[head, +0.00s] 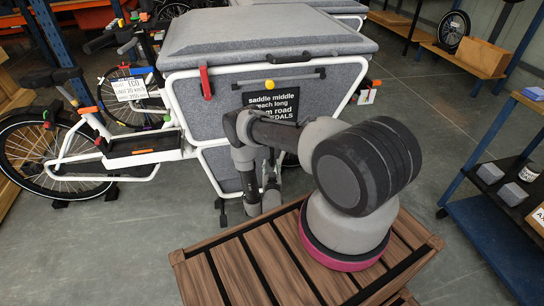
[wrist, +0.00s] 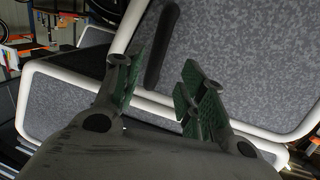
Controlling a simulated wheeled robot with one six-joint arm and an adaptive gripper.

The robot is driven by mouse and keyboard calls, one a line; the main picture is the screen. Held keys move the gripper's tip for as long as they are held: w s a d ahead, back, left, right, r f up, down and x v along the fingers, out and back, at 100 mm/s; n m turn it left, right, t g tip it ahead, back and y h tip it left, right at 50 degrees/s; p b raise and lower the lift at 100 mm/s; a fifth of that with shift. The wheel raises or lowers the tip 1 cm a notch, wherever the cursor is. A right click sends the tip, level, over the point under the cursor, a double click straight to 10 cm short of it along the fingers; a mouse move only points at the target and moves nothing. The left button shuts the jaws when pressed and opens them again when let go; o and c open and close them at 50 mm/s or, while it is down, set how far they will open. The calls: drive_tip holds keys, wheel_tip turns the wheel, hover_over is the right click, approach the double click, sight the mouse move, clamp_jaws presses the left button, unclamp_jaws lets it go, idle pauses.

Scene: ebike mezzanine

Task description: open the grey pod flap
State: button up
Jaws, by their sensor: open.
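The grey pod (head: 225,115) is a felt-covered box in a white tubular frame on a cargo bike. Its thick grey lid (head: 265,32) lies flat on top. A dark bar (head: 300,77) with a yellow knob (head: 270,85) runs across the upper front panel, and a red strap (head: 205,82) hangs at its left. Which part is the flap, I cannot tell for sure. My gripper (wrist: 154,66) is open and empty before a grey panel (wrist: 235,65). A dark upright bar (wrist: 162,45) shows beyond and between its green-padded fingers, apparently untouched. In the head view my arm partly hides the gripper.
A black sign (head: 270,103) with white text is on the pod front, partly hidden by my arm. A slatted wooden surface (head: 235,275) lies below my arm. A blue rack (head: 495,235) stands at right. Bare floor (head: 110,240) lies at left.

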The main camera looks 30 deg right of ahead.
sight(272, 157)
drive_tip(key=shift+d+r+t, duration=0.3)
drive_tip(key=shift+r, duration=0.05)
drive_tip(key=x, duration=0.7)
clamp_jaws()
